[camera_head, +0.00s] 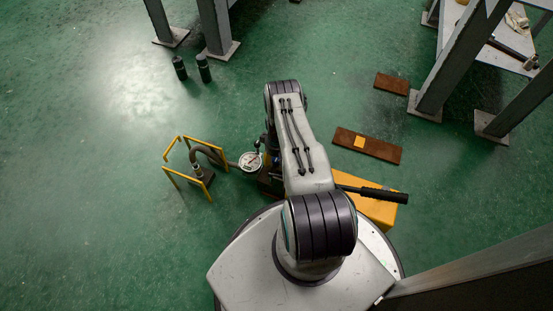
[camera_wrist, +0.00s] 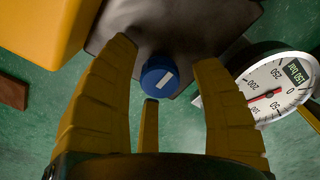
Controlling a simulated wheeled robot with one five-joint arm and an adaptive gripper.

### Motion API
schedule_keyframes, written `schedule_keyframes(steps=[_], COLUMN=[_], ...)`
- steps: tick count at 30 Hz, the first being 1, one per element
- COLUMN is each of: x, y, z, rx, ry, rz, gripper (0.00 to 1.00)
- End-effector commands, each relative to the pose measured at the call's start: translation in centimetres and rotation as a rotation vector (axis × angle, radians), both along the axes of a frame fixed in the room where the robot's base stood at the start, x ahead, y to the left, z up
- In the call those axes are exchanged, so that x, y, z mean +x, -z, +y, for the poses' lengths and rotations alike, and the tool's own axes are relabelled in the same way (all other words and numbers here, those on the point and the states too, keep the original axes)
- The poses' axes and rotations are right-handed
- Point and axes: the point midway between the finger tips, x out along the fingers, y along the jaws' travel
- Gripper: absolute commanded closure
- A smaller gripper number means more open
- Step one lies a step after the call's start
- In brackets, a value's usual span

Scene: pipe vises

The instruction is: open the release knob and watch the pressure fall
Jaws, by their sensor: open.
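The blue release knob (camera_wrist: 160,75) has a white mark on its face and sits on a dark block (camera_wrist: 185,25) in the wrist view. My gripper (camera_wrist: 163,62) is open, its yellow fingers spread around the knob with visible gaps at both sides. A third, shorter finger is just below it in the picture. The white pressure gauge (camera_wrist: 285,85) with a red needle is at right; I cannot read it exactly. The gauge (camera_head: 250,161) also shows left of my arm in the head view, where knob and gripper are hidden under the arm.
A yellow body (camera_head: 368,208) with a black handle (camera_head: 384,195) is right of my arm. A yellow frame (camera_head: 203,143) and hose stand left. Brown plates (camera_head: 367,146) lie at right. Two dark cylinders (camera_head: 204,68) stand behind. Grey table legs (camera_head: 450,65) are at upper right. Floor at left is clear.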

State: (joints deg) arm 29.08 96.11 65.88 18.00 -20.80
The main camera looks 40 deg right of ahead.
Motion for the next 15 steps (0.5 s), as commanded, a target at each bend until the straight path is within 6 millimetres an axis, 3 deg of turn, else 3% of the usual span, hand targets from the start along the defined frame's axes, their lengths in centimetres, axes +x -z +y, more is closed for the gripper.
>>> schedule_keyframes(steps=[3,15], x=[-0.01,-0.01], y=[-0.01,-0.02], z=[0.00,0.00], rx=[0.000,0.000], ry=[0.000,0.000], rz=[0.000,0.000], gripper=[0.40,0.76])
